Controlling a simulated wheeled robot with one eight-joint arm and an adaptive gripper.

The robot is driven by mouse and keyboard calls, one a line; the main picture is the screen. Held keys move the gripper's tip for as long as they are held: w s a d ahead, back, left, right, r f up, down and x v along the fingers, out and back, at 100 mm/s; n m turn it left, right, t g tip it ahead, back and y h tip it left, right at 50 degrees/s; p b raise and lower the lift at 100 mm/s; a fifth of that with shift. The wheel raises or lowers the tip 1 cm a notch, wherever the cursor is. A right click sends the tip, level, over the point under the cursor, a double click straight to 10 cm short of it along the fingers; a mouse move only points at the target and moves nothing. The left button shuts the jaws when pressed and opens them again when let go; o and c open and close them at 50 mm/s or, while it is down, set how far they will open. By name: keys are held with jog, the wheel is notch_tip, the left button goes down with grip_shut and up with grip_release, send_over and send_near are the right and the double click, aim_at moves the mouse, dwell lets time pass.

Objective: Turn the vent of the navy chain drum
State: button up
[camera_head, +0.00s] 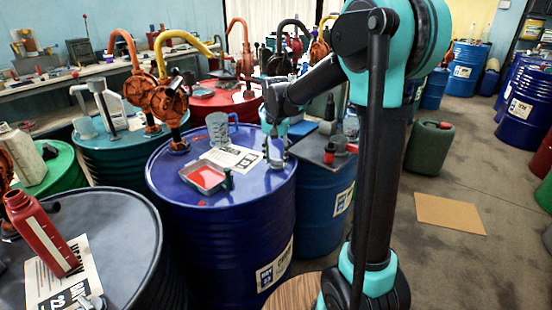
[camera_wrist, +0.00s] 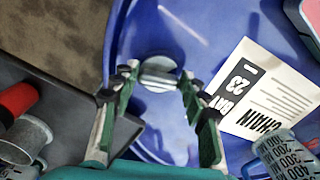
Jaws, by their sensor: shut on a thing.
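My gripper (camera_wrist: 158,76) is shut on the vent, one green-and-grey finger at each side of the cap. In the head view my gripper (camera_head: 277,150) reaches down to the right part of the lid and mostly hides the vent.
On the lid are a red-lined tray (camera_head: 205,177), a clear measuring jug (camera_head: 217,130) and an orange pump (camera_head: 172,101). A blue drum (camera_head: 322,195) with a dark tray and a red-capped item stands close at the right. The floor around the cardboard (camera_head: 450,213) is open.

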aim_at(276, 160)
jog(key=shift+m, duration=0.3)
jog(key=o, duration=1.2)
jog(key=shift+c, duration=0.2)
notch_tip(276, 160, up, 12)
